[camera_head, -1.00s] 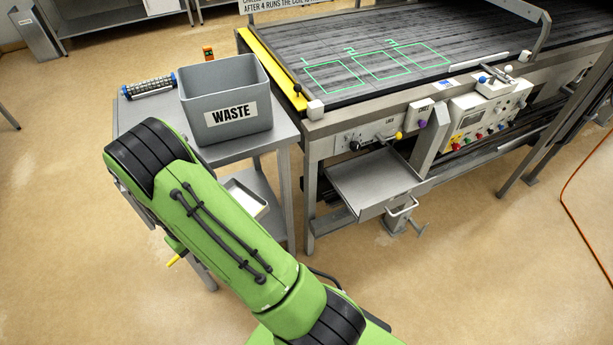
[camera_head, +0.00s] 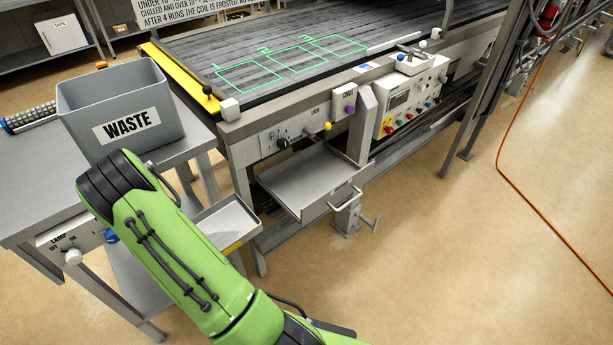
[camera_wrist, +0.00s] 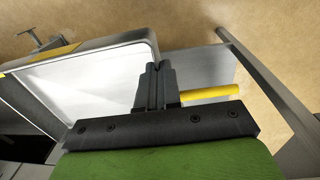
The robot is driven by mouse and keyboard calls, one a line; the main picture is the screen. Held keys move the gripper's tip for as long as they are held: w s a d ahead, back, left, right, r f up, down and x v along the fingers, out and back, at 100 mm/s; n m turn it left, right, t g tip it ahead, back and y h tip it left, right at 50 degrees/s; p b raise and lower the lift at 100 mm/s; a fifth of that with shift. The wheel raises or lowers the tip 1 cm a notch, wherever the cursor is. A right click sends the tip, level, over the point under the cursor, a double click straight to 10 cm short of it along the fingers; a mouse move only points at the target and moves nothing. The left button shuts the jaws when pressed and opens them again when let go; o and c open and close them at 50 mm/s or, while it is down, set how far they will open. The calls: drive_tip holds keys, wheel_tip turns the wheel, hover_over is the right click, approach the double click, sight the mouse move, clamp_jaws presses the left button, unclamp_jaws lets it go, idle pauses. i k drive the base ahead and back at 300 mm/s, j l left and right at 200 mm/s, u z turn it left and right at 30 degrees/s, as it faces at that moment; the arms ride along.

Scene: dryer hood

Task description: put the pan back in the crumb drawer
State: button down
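The pan (camera_head: 228,218) is a shallow grey metal tray with a pale inside and a yellow strip on its rim. In the head view it shows beside the trolley, partly behind my green arm. In the wrist view the pan (camera_wrist: 95,82) fills the upper left. My gripper (camera_wrist: 156,78) has its dark fingers close together at the pan's rim and appears shut on its wall. The head view hides the fingers behind the arm. The crumb drawer (camera_head: 305,183) is a grey metal drawer with a front handle, pulled out under the dryer's near end; its inside looks empty.
The trolley (camera_head: 40,195) carries the grey waste bin (camera_head: 125,105) left of the drawer. A dryer leg (camera_head: 242,190) stands between trolley and drawer. A crank (camera_head: 350,220) sits below the drawer's handle. The floor (camera_head: 420,250) to the right is free, apart from an orange cable (camera_head: 520,190).

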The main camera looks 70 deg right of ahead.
sight(308, 183)
drive_tip(key=k+l+u, duration=0.2)
drive_tip(key=l, duration=0.2)
drive_tip(key=k+l+u, duration=0.2)
drive_tip(key=l, duration=0.2)
drive_tip(key=k+l+u, duration=0.2)
drive_tip(key=l, duration=0.2)
drive_tip(key=k+l, duration=0.5)
drive_tip(key=l, duration=0.15)
